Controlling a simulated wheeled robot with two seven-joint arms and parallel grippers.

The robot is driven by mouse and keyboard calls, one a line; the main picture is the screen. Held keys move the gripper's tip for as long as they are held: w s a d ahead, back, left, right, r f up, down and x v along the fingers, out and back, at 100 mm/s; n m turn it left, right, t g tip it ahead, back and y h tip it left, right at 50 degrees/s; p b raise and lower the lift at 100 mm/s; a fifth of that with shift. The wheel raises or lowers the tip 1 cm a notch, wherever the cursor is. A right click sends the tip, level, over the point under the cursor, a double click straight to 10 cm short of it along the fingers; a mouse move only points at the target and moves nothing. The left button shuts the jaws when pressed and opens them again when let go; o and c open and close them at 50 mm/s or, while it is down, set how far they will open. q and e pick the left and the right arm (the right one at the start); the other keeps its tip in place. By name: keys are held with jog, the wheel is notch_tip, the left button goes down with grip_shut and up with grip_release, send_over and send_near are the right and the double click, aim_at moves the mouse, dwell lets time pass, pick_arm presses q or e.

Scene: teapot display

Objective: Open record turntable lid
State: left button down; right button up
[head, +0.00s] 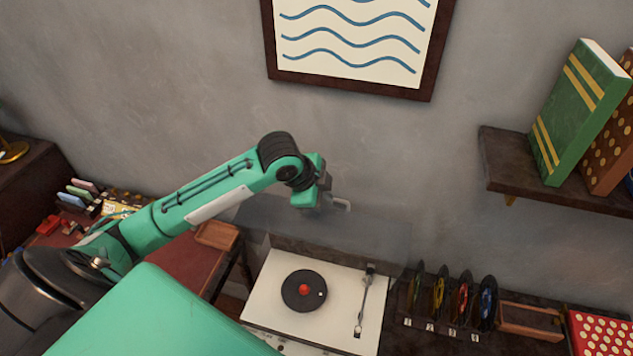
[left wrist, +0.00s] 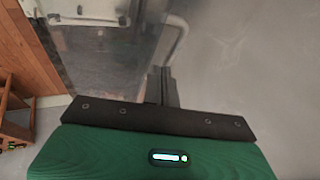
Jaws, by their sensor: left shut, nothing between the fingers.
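The record turntable (head: 262,300) is a white box on the dark table, with a black record (head: 304,290) with a red centre and a tonearm (head: 366,295) on its deck. Its see-through grey lid (head: 360,235) is raised behind the deck, leaving the deck uncovered. A pale bent handle (head: 342,204) shows at the lid's upper edge; it also shows in the left wrist view (left wrist: 178,38). My left gripper (head: 325,203) is at this edge, beside the handle. Its fingers (left wrist: 161,84) are shut and empty; I cannot tell whether they touch the lid. My right gripper is out of view.
Several upright coloured records (head: 462,298) and a wooden tray (head: 530,320) stand right of the turntable. A wall shelf (head: 500,160) with books (head: 578,110) is at the right. A framed wave picture (head: 350,45) hangs above. The lower red-topped table (head: 170,265) is at the left.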

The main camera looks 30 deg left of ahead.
pick_arm(q)
jog(key=shift+w+f, duration=0.25)
jog(key=shift+f, duration=0.3)
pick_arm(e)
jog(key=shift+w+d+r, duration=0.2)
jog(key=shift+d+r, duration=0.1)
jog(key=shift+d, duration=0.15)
pick_arm(q)
jog(key=shift+w+r, duration=0.1)
jog(key=shift+w, duration=0.35)
jog(key=w+g, duration=0.1)
jog(key=w, duration=0.2)
jog(key=w+a+g, duration=0.1)
jog(key=w, duration=0.2)
jog(key=w+a, duration=0.1)
jog(key=w, duration=0.1)
jog(key=shift+w+a+g+h, duration=0.2)
jog(key=shift+w+g+h, duration=0.1)
jog(key=shift+w+g, duration=0.1)
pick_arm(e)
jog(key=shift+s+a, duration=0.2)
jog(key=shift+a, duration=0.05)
pick_arm(q)
jog(key=shift+r, duration=0.1)
